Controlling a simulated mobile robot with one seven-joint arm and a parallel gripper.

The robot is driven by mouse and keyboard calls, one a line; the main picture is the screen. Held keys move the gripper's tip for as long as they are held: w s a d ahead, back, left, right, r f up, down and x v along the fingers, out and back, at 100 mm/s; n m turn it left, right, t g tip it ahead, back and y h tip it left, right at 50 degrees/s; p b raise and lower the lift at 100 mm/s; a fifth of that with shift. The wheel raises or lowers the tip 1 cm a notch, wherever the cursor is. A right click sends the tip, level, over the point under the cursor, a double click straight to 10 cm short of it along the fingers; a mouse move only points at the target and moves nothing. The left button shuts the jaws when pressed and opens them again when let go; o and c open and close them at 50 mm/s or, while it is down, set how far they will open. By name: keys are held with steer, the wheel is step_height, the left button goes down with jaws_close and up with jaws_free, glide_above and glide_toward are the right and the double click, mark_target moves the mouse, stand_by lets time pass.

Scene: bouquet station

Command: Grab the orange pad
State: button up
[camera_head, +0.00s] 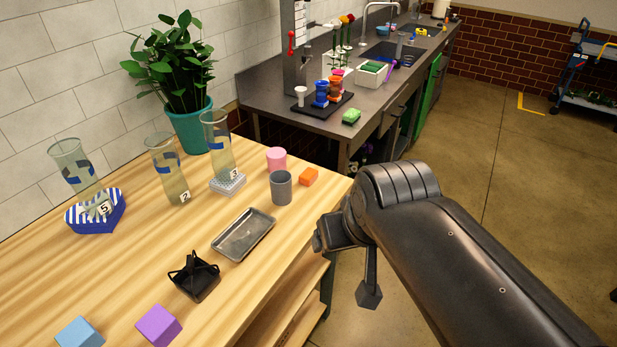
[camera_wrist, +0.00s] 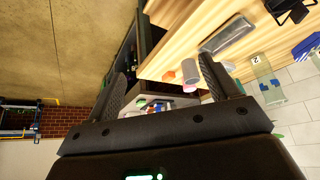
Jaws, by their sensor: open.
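The orange pad (camera_head: 308,177) is a small orange block lying flat near the right edge of the wooden table (camera_head: 130,268), just right of a grey cup (camera_head: 281,188) and a pink cup (camera_head: 276,158). In the wrist view the orange pad (camera_wrist: 169,76) shows between my fingers, farther off, next to the grey cup (camera_wrist: 190,71). My gripper (camera_head: 345,268) is open and empty, out past the table's right edge and nearer the camera than the pad. Its fingers also show spread in the wrist view (camera_wrist: 165,92). Nothing touches the pad.
A metal tray (camera_head: 244,234), a black wire holder (camera_head: 194,277), a purple block (camera_head: 159,325) and a blue block (camera_head: 79,334) lie on the table. Several glass vases (camera_head: 168,170) and a potted plant (camera_head: 190,128) stand behind. A dark counter (camera_head: 310,115) with sink lies beyond.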

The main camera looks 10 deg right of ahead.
steer(key=w+r+n+g, duration=0.15)
steer(key=w+r, duration=0.25)
steer(key=w, duration=0.5)
steer(key=n+g, duration=0.4)
steer(key=n, duration=0.4)
glide_above(308, 173)
step_height(308, 173, down, 12)
steer(key=shift+m, duration=0.25)
step_height(308, 173, down, 11)
steer(key=shift+r, duration=0.1)
steer(key=shift+c, duration=0.4)
steer(key=c, duration=1)
steer(key=shift+r, duration=0.1)
